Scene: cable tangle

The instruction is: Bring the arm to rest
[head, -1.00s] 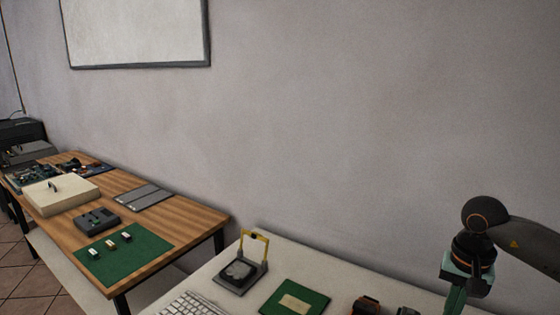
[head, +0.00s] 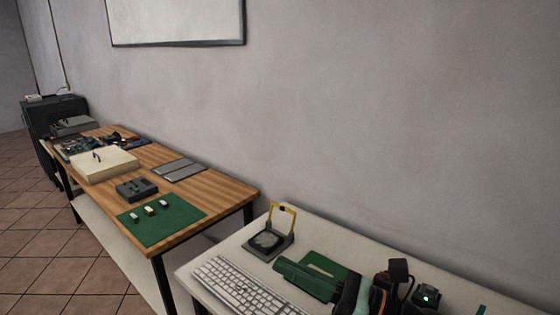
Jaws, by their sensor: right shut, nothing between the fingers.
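My wrist, in teal, black and orange, continues to the lower right and is cut off by the frame edge. My left gripper is not in view.
The white table (head: 222,259) holds a keyboard (head: 245,288), a dark stand with a yellow frame (head: 270,240) and a black device with a green light (head: 427,298). A wooden table (head: 220,190) on the left bears boxes and a green mat (head: 160,228).

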